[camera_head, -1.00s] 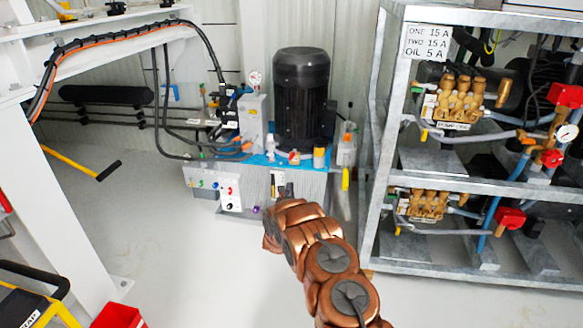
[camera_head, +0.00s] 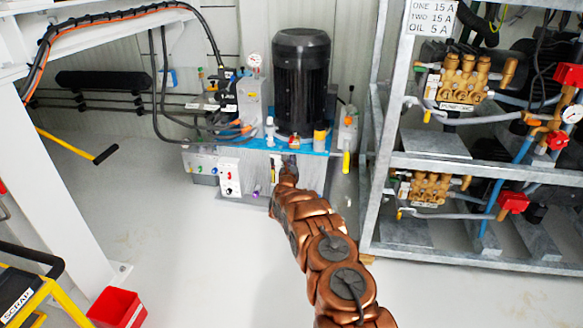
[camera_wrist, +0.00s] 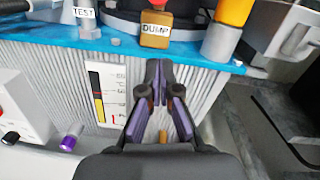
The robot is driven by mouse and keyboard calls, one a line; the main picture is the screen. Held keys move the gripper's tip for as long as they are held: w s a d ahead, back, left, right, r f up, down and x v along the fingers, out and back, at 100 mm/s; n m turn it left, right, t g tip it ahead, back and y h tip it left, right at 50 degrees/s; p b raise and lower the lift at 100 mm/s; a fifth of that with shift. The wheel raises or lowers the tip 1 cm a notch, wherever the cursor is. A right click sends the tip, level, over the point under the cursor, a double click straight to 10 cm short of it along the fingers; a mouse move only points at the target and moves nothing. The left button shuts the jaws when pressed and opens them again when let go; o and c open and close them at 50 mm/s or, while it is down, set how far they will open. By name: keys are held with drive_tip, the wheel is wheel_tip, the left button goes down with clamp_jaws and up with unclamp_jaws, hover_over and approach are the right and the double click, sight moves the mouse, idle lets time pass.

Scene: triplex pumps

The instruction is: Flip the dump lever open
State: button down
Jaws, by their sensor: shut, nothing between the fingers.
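In the wrist view a tan block labelled DUMP (camera_wrist: 155,38) stands on the blue top edge of the pump unit. A red part (camera_wrist: 158,4) shows above it, cut off by the top of the frame, so the lever's full shape and position are hidden. My gripper (camera_wrist: 158,72) is shut and empty. Its tips appear just below the DUMP block in the picture, in front of the ribbed tank wall; I cannot tell whether they touch anything. In the head view my gripper (camera_head: 290,165) reaches the front of the unit (camera_head: 253,146), below the black motor.
A TEST fitting (camera_wrist: 86,18) stands left of the block and an orange-topped cylinder (camera_wrist: 222,38) right of it. A level gauge (camera_wrist: 103,92) and purple knob (camera_wrist: 71,137) are on the front. The black motor (camera_head: 300,80) stands behind. A metal rack (camera_head: 385,140) stands right.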

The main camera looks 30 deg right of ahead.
sight(293, 138)
drive_tip(key=shift+w+d+r+b, duration=0.2)
drive_tip(key=shift+w+r+b, duration=0.3)
drive_tip(key=shift+r, duration=0.15)
drive_tip(key=shift+w+d+r+b, duration=0.2)
drive_tip(key=shift+w+r+b, duration=0.25)
drive_tip(key=shift+r, duration=0.2)
drive_tip(key=shift+w+d+r+b, duration=0.2)
drive_tip(key=shift+w+r+b, duration=0.3)
drive_tip(key=shift+r, duration=0.15)
drive_tip(key=shift+r, duration=0.25)
